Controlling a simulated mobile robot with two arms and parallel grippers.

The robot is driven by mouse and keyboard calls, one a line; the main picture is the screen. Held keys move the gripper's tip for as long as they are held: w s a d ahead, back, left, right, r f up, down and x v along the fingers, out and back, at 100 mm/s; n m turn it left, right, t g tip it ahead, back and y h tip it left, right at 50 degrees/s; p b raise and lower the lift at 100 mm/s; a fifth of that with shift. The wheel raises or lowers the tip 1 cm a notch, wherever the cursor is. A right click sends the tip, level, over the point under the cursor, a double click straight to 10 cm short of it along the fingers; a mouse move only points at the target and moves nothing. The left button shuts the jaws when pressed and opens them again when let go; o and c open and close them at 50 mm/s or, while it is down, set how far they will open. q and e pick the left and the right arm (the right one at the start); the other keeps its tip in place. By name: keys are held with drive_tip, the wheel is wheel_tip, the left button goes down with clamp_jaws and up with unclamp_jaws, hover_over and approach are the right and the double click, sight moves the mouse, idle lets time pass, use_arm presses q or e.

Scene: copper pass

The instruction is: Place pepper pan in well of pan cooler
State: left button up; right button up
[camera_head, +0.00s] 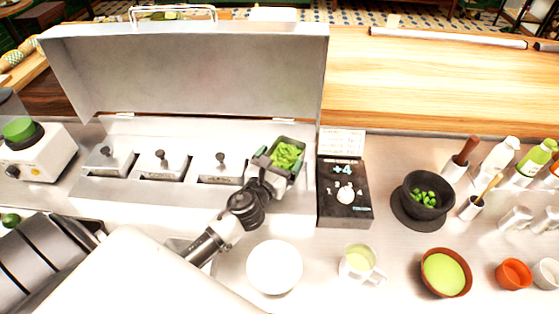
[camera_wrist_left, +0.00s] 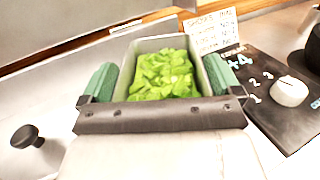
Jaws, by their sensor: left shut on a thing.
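The pepper pan (camera_head: 298,157) is a small steel pan full of bright green pepper pieces; it also shows upright in the wrist view (camera_wrist_left: 205,55). My left gripper (camera_head: 273,163) is shut on it, with one green-padded finger at each side in the wrist view (camera_wrist_left: 160,80). The pan cooler (camera_head: 120,206) is a long steel unit with its lid (camera_head: 190,70) raised. The pan is over the right end of its row. The well under the pan is hidden, and I cannot tell whether the pan is above it or in it. My right gripper is not in view.
Three lidded pans with black knobs (camera_head: 220,161) fill the row to the left. A black control box (camera_head: 345,205) stands close on the right, with a card (camera_head: 341,142) behind. A white bowl (camera_head: 274,267) and a cup (camera_head: 358,264) stand in front.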

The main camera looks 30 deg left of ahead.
use_arm(q)
drive_tip(key=shift+r, duration=0.1)
drive_tip(key=shift+f+b, duration=0.3)
drive_tip(key=o, duration=0.9)
drive_tip(key=shift+c, duration=0.2)
drive_tip(key=shift+r, duration=0.25)
drive_tip(key=s, duration=0.3)
drive_tip(key=s+b, duration=0.1)
drive_tip(key=s, duration=0.3)
drive_tip(key=s+b, duration=0.1)
drive_tip(key=s, duration=0.2)
drive_tip(key=shift+s+d+f, duration=0.1)
drive_tip(key=shift+s+d, duration=0.15)
drive_tip(key=shift+s, duration=0.05)
drive_tip(key=shift+s+b, duration=0.3)
drive_tip(key=shift+s, duration=0.45)
